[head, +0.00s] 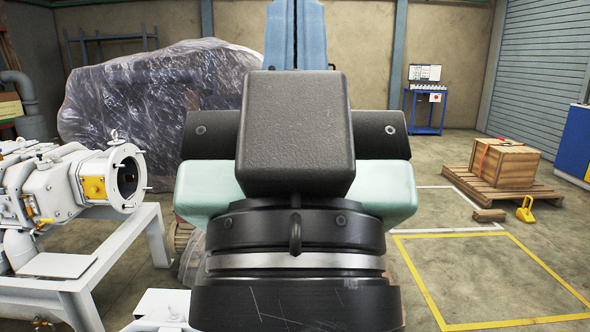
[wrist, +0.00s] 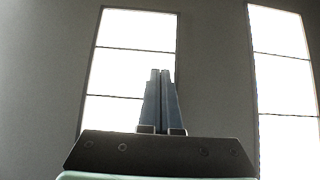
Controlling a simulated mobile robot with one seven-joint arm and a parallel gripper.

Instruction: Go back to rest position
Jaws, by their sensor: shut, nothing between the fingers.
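My gripper (wrist: 160,75) is shut and empty in the wrist view. Its two blue-grey fingers stand side by side against the ceiling and bright window panels. In the head view, my arm's black and pale green end fills the middle, and the blue fingers (head: 296,30) point upward, cut off by the top edge. My gripper is away from everything on the floor. The white screw vacuum machine (head: 60,190) stands on a white frame at the left, with its round flange (head: 127,178) facing right. My arm hides the middle of the floor.
A large plastic-wrapped object (head: 150,100) stands behind at the left. A wooden crate (head: 506,165) sits on a pallet (head: 490,190) at the right, near a small yellow item (head: 525,210). A blue cart (head: 424,112) stands at the back wall. The yellow-marked floor area (head: 490,275) is clear.

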